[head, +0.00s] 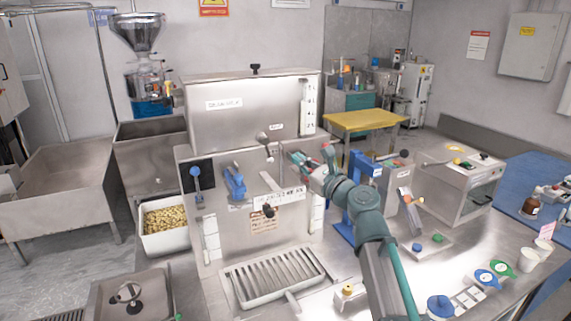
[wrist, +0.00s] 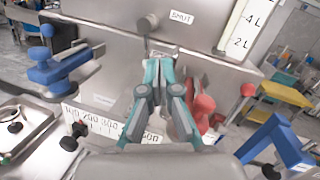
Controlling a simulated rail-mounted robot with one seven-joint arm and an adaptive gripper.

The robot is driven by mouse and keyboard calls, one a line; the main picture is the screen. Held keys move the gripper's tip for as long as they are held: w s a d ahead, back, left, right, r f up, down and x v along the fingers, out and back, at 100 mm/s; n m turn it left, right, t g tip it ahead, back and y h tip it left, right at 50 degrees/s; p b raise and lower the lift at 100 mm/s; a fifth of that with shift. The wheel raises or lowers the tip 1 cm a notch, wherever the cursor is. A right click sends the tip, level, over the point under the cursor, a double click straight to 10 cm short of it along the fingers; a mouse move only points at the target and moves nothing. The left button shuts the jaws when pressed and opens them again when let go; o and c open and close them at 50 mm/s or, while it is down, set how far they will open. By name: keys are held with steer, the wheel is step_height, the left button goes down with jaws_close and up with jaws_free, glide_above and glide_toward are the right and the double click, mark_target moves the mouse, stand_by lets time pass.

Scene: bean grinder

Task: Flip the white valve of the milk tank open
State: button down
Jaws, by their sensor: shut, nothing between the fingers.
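The milk tank (head: 235,103) is the large steel box at the back, with a small label and a level scale on its front. A pale round-ended valve handle (head: 262,137) sticks out low on its front. In the wrist view this handle (wrist: 148,22) is near the top, left of the label. My gripper (wrist: 158,58) is shut and empty, its fingertips just below the valve handle in the picture. Contact is not visible. In the head view my gripper (head: 297,157) is right of the handle, partly hidden by my arm.
A blue lever (wrist: 65,68) is left of my gripper, and a red part (wrist: 203,107) is close on its right. A blue bracket (wrist: 275,143) stands lower right. A drip grate (head: 275,276) lies below. A yellow table (head: 365,121) is behind.

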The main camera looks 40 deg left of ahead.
steer(key=w+a+r+n+g+h, duration=0.2)
steer(key=w+r+n+g+h, duration=0.2)
steer(key=r+n, duration=0.65)
steer(key=n+g+h+p, duration=0.2)
steer(key=n+h+p, duration=0.25)
steer(key=n, duration=0.35)
glide_toward(268, 153)
steer(key=a+f, duration=0.4)
steer(key=f, duration=0.3)
steer(key=shift+w+a+h, duration=0.15)
steer(key=shift+w+h, duration=0.1)
steer(key=shift+w, duration=0.05)
